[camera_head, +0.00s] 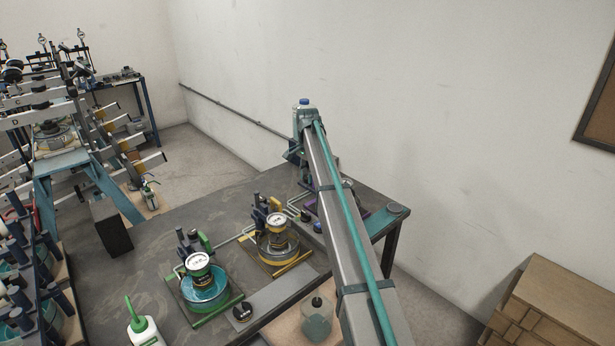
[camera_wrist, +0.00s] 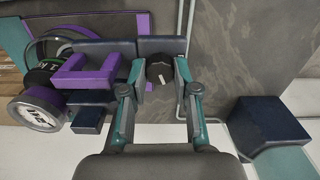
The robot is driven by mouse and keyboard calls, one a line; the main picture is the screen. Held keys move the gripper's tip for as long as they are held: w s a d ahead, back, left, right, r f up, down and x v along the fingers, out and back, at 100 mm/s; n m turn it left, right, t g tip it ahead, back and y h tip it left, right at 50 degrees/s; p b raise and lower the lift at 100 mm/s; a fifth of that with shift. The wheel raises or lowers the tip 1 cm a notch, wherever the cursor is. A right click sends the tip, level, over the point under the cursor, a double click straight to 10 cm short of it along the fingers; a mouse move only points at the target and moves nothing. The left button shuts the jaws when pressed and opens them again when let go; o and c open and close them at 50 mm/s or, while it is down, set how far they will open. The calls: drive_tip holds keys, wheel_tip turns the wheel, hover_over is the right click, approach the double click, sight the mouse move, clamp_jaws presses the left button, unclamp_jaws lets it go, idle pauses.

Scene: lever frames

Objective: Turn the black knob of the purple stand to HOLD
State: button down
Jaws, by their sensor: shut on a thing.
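The purple stand (camera_wrist: 85,72) shows at the left in the wrist view, with a round gauge at its lower left. Its black knob (camera_wrist: 159,66), with a white mark on its face, is at the top centre, between the fingertips of my gripper (camera_wrist: 161,75). My gripper is shut on the knob, one teal finger on each side. No HOLD label can be read.
A yellow stand (camera_head: 277,240) and a green stand (camera_head: 203,280) stand on the dark table to the left of my arm. A white bottle (camera_head: 145,331) is at the front. A dark block (camera_wrist: 265,128) lies right of my gripper.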

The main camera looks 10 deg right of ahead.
drive_tip(key=shift+m, duration=0.6)
drive_tip(key=c, duration=0.9)
unclamp_jaws()
drive_tip(key=shift+o, duration=0.2)
